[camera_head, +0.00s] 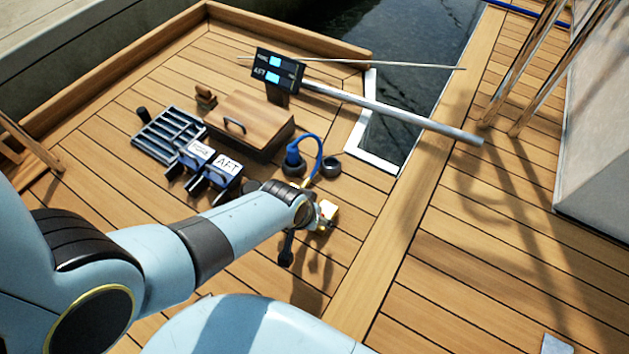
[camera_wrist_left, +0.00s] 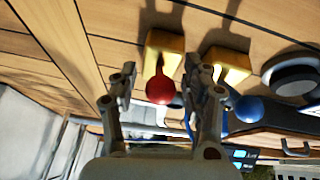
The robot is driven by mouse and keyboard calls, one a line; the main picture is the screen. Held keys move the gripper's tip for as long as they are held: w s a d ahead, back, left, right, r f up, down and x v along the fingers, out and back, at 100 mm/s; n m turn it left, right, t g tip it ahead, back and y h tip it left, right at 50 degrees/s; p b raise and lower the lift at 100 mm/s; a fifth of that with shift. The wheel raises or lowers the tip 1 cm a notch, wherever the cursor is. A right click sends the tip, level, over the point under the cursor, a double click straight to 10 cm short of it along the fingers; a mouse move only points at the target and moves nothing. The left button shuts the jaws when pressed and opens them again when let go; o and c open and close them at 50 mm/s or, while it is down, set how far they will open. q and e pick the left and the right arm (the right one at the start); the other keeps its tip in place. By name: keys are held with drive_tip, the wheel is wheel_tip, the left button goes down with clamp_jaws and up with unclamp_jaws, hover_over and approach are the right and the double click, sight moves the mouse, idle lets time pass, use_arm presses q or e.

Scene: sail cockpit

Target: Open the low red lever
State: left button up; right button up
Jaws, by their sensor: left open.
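The low red lever shows as a round red knob (camera_wrist_left: 160,89) in front of a yellow mount (camera_wrist_left: 163,52) in the left wrist view. My left gripper (camera_wrist_left: 160,77) is open, with one finger on each side of the red knob. I cannot tell whether either finger touches it. My right gripper is not in view.
A second yellow mount (camera_wrist_left: 229,64) and a blue knob (camera_wrist_left: 249,109) are close beside the gripper. A wooden hatch (camera_head: 252,117), an AFT-marked pedal (camera_head: 226,166) and a blue hose (camera_head: 318,146) lie beyond. A metal pole (camera_head: 400,113) crosses the back.

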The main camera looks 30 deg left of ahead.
use_arm(q)
clamp_jaws()
idle(0.5)
